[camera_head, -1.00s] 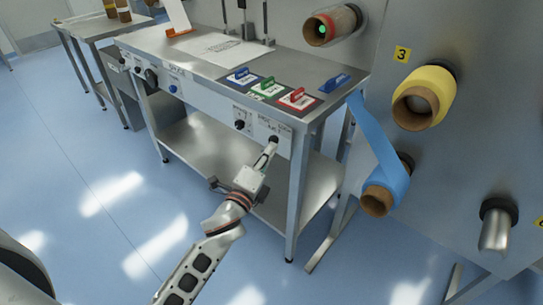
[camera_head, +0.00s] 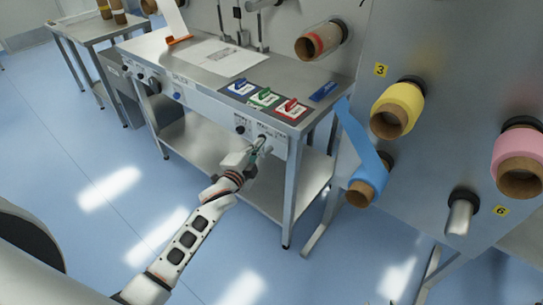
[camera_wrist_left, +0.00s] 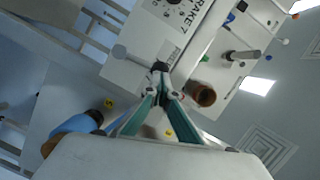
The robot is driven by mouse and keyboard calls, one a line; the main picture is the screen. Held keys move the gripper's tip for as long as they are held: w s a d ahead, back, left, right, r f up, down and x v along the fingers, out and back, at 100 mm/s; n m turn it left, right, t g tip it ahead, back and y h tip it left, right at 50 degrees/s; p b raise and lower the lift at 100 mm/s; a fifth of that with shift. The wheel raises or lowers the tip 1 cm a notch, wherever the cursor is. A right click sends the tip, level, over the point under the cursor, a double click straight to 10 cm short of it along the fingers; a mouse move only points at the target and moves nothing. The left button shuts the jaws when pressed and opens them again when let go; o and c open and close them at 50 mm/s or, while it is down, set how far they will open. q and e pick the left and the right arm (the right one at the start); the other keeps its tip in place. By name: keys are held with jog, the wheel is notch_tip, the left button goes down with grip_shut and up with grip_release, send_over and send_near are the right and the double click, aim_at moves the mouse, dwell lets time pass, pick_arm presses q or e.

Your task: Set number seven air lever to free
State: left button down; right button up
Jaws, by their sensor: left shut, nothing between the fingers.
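My left gripper (camera_head: 256,151) is shut and empty at the right end of the bench's front panel, its tips just below a dark knob-like part (camera_head: 263,138). In the left wrist view, my left gripper (camera_wrist_left: 162,92) has its fingertips close together, at or touching a dark part (camera_wrist_left: 160,67). My right gripper is not in view.
Another black knob (camera_head: 240,130) sits left on the panel. Blue, green and red handled blocks lie on the bench top (camera_head: 205,78). At right, a grey machine wall carries a yellow roll (camera_head: 398,108), a blue roll (camera_head: 368,184) and a pink roll (camera_head: 519,158). Floor is clear in front.

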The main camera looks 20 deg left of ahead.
pick_arm(q)
jog(key=shift+w+a+p, duration=0.3)
jog(key=shift+a+p, duration=0.25)
jog(key=shift+a, duration=0.15)
jog(key=shift+w+a+p, duration=0.25)
jog(key=shift+a+p, duration=0.25)
jog(key=shift+a, duration=0.15)
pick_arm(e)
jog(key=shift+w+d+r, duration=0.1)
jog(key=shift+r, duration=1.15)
pick_arm(q)
jog(key=shift+f, duration=0.1)
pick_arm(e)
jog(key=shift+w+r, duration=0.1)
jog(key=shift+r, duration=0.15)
